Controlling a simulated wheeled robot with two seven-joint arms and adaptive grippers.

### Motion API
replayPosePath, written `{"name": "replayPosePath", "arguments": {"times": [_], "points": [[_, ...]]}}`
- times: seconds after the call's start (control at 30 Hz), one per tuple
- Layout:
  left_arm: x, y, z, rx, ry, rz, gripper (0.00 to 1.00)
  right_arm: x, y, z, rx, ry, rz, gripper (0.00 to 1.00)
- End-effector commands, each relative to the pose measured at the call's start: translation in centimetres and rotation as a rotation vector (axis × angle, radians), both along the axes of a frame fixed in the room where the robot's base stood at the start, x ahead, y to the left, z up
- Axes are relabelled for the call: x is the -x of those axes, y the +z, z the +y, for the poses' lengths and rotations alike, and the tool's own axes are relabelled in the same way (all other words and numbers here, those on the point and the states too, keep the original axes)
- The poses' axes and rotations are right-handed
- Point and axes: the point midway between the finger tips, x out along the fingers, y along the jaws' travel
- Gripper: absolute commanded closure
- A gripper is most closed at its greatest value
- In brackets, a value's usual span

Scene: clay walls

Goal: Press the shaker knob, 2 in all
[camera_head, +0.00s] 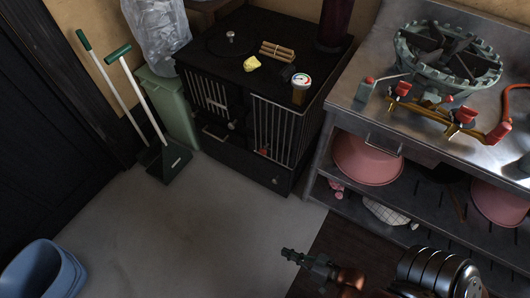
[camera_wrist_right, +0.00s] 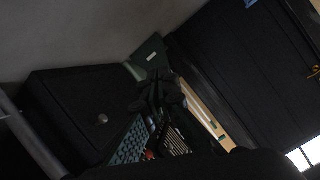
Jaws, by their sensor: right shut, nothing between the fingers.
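A black stove (camera_head: 222,65) stands against the back wall with barred doors on its front. A small round metal knob (camera_head: 275,181), which looks like the shaker knob, sits low at the right of the stove front. A round knob (camera_wrist_right: 102,119) also shows on a dark panel in the right wrist view. My right gripper (camera_head: 289,254) is shut and empty, in front of the stove, apart from the knob and nearer to me. Its dark fingers (camera_wrist_right: 163,90) show in the wrist view. My left gripper is in neither view.
A steel bench (camera_head: 375,112) with a burner (camera_head: 450,55) and pink basins (camera_head: 367,160) below stands right of the stove. A green dustpan (camera_head: 168,164) and bin (camera_head: 172,105) stand left. A blue bucket (camera_head: 42,272) is front left. The floor between is clear.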

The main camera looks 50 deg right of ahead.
Motion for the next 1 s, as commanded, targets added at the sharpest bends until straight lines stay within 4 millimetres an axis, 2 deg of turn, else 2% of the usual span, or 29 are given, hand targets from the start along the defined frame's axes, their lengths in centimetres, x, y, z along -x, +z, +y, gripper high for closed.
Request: {"name": "replayPosePath", "arguments": {"times": [0.03, 0.2, 0.37, 0.4, 0.5, 0.67, 0.73, 0.83, 1.0], "points": [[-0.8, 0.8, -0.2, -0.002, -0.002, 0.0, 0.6, -3.4, 2.2, -1.0, -0.065, -0.058, -0.068, 1.0], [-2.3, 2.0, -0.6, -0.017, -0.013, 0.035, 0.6, -12.4, 8.5, -4.7, -0.337, -0.258, -0.272, 1.0], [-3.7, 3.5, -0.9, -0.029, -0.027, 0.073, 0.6, -19.9, 15.4, -8.3, -0.666, -0.435, -0.477, 1.0], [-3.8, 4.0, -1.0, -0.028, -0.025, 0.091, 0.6, -21.7, 17.1, -9.2, -0.782, -0.49, -0.534, 1.0], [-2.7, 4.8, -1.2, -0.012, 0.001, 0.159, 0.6, -24.7, 18.9, -10.8, -1.12, -0.649, -0.641, 1.0], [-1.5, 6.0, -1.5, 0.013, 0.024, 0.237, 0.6, -27.8, 19.9, -11.2, -1.541, -0.823, -0.736, 1.0], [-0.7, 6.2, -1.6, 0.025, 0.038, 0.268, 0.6, -28.2, 19.0, -10.8, -1.66, -0.881, -0.743, 1.0], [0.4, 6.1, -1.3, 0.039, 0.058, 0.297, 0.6, -27.6, 16.8, -10.4, -1.726, -0.936, -0.732, 1.0], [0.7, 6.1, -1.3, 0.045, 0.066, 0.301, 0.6, -27.4, 16.4, -10.1, -1.74, -0.947, -0.728, 1.0]]}}
